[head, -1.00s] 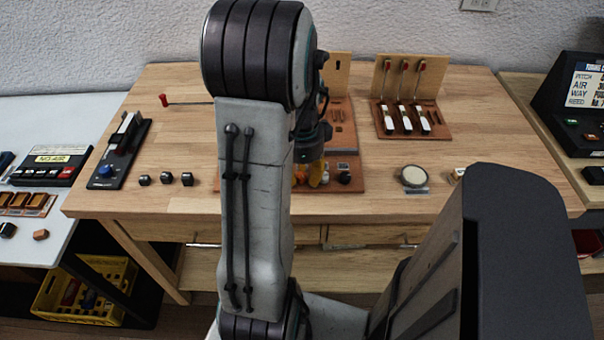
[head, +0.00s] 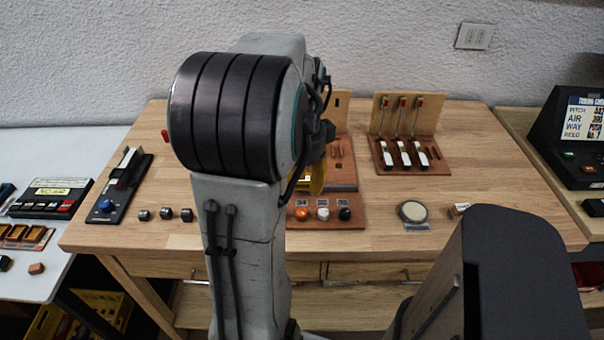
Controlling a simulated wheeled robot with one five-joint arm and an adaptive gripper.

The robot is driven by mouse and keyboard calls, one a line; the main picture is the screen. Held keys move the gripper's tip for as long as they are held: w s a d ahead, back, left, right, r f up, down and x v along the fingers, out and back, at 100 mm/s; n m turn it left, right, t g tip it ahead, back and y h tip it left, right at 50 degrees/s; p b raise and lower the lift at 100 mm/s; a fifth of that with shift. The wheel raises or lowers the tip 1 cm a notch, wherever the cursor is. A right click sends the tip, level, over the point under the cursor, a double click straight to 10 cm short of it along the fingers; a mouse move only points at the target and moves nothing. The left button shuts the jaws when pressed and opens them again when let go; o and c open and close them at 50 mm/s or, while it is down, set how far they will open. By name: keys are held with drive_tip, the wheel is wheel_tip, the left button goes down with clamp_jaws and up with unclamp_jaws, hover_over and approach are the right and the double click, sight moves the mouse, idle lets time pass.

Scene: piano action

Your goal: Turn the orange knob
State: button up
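The orange knob (head: 302,214) sits at the left of a short row on the front of a brown wooden panel (head: 352,224). A white knob (head: 323,214) and a black knob (head: 345,214) stand to its right. My gripper (head: 318,178) shows only as a yellow part beside my arm, above and behind the knob row in the picture. It looks apart from the orange knob. My arm hides most of the gripper and the left part of the panel, so I cannot see its fingertips or whether it is open.
A board with several key levers (head: 408,152) stands at the back right. A round cream disc (head: 413,212) and a small block (head: 459,210) lie at the front right. Several small dark blocks (head: 165,214) and a device with a blue knob (head: 106,206) are at the left.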

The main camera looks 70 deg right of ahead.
drive_tip(key=shift+r, duration=1.2)
